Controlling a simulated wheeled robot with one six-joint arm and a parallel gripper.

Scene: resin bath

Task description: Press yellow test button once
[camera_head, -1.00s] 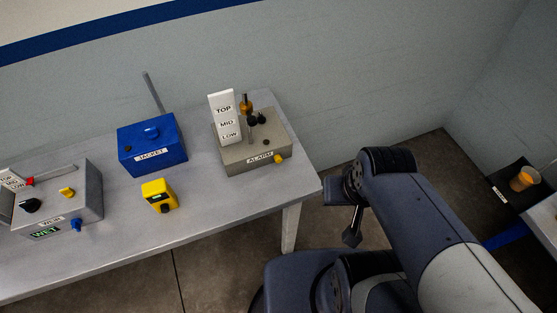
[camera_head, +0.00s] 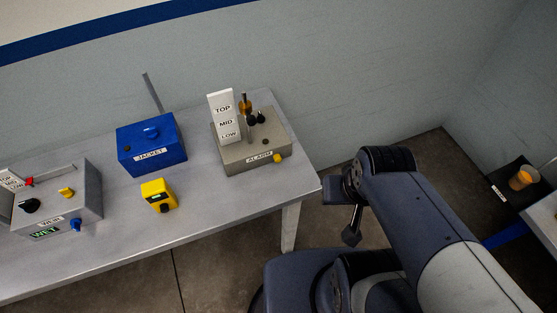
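A grey box labelled ALARM (camera_head: 236,158) stands near the right end of the table. A small yellow button (camera_head: 278,158) sticks out low on its front, near the right corner. A second yellow piece (camera_head: 67,192) sits on top of the grey box labelled WEIR (camera_head: 88,200) at the left. No label reading "test" is legible. My gripper (camera_head: 352,237) hangs off the right end of the table, apart from both boxes, pointing down. It looks small and dark, and its fingers cannot be made out.
The table (camera_head: 232,205) also carries a blue JACKET box (camera_head: 150,139) and a yellow box (camera_head: 158,190) with a dark front. An upright TOP/MID/LOW sign (camera_head: 222,101) and black and orange knobs rise from the ALARM box. An orange cup (camera_head: 522,178) stands at far right.

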